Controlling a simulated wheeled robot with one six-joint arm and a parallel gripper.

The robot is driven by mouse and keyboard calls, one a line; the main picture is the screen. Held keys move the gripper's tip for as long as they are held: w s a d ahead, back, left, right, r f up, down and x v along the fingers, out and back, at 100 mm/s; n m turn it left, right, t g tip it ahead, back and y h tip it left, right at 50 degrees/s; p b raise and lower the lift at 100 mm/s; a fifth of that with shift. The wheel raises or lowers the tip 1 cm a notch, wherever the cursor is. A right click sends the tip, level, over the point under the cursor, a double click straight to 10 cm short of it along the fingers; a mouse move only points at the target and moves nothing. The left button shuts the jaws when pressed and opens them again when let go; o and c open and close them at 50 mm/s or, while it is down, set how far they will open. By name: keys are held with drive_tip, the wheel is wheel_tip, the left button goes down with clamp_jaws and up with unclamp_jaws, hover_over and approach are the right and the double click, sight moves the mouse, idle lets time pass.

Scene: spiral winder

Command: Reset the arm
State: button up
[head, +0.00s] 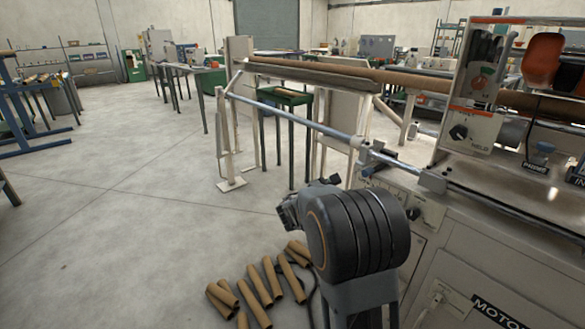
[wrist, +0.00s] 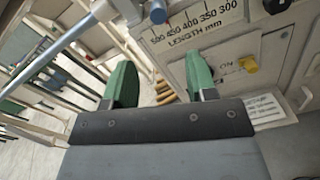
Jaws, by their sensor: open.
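My gripper (wrist: 161,78) shows in the wrist view with its two green fingers spread apart and nothing between them. In the head view my dark grey arm is folded at the lower middle, in front of the spiral winder (head: 470,225). The gripper's fingers cannot be made out in that view.
Several brown cardboard tubes (head: 268,285) lie on the floor left of my arm. A metal rail (head: 300,122) and a long brown tube (head: 330,72) extend left from the winder. A small green table (head: 285,96) stands behind the rail. The floor at left is mostly clear.

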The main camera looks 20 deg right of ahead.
drive_tip(key=s+a+r+m+g+y+p, duration=0.3)
drive_tip(key=s+a+r+m+y+p, duration=0.4)
drive_tip(key=s+r+m+p, duration=0.5)
drive_tip(key=s+a+r+m+t+y+p, duration=0.1)
drive_tip(key=s+a+r+m+y+p, duration=0.1)
drive_tip(key=a+r+y+p, duration=0.3)
drive_tip(key=s+a+r+m+t+y+p, duration=0.1)
drive_tip(key=s+a+r+m+y+p, duration=0.2)
drive_tip(key=a+p, duration=0.8)
drive_tip(key=s+a+r+y, duration=0.1)
drive_tip(key=a+y, duration=0.1)
drive_tip(key=shift+s+r+y, duration=0.3)
drive_tip(key=shift+s+r, duration=0.05)
drive_tip(key=shift+c, duration=0.9)
